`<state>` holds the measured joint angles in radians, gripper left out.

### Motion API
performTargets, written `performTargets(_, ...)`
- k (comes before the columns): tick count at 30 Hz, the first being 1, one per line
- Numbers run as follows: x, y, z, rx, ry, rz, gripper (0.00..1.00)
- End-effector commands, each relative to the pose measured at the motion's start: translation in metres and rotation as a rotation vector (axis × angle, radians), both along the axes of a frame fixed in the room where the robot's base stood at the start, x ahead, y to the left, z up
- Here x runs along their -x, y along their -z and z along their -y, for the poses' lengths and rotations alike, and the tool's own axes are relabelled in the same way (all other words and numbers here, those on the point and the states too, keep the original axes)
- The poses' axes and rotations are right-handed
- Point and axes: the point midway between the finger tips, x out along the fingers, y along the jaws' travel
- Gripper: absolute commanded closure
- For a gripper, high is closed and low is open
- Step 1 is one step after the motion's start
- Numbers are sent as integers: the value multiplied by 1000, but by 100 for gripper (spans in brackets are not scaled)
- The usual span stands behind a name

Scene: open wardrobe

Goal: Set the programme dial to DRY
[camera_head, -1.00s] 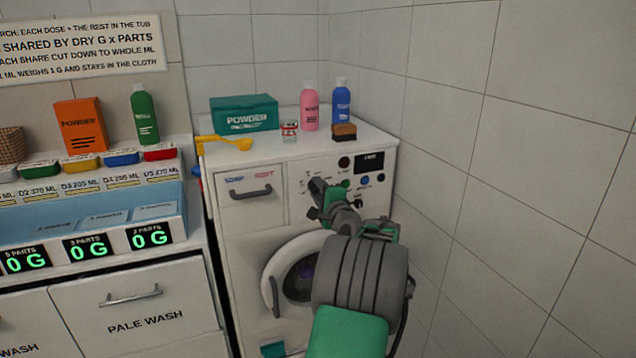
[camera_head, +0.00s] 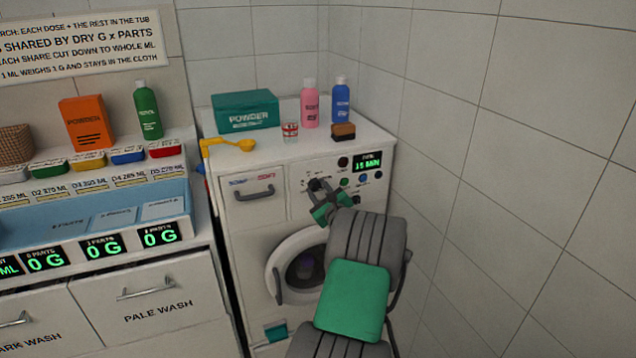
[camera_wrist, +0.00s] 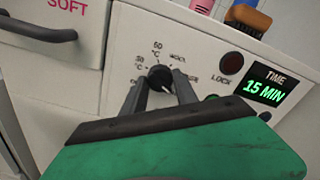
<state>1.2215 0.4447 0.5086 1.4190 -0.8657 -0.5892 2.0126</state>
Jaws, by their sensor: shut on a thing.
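The programme dial (camera_wrist: 160,78) is a dark round knob on the white washing machine's (camera_head: 250,215) front panel. Printed marks including 50 °C and WOOL ring it in the wrist view; some are hidden by my gripper, and I cannot read the word DRY. A pale pointer line on the knob faces the lower right. My gripper (camera_wrist: 161,88) is shut on the dial, one finger on each side. The display (camera_wrist: 265,90) reads TIME 15 MIN.
A drawer with a grey handle (camera_head: 254,192) is left of the dial. A dark red round button (camera_wrist: 232,63) marked LOCK is to its right. The round door (camera_head: 280,265) is below. Bottles, a powder box (camera_head: 245,111) and a brush (camera_head: 342,131) stand on top. A tiled wall is close on the right.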

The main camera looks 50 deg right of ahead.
Motion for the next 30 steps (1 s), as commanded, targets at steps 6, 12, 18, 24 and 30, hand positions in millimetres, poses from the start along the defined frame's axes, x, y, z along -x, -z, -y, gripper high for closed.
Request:
performTargets(6, 0, -2, 0, -111, 0, 66, 100)
performTargets(12, 0, 0, 0, -166, 1, 98, 100)
performTargets(18, 0, 1, 0, -187, 1, 110, 100)
performTargets(24, 0, 1, 0, -188, 0, 112, 100)
performTargets(30, 0, 1, 0, -187, 0, 111, 60)
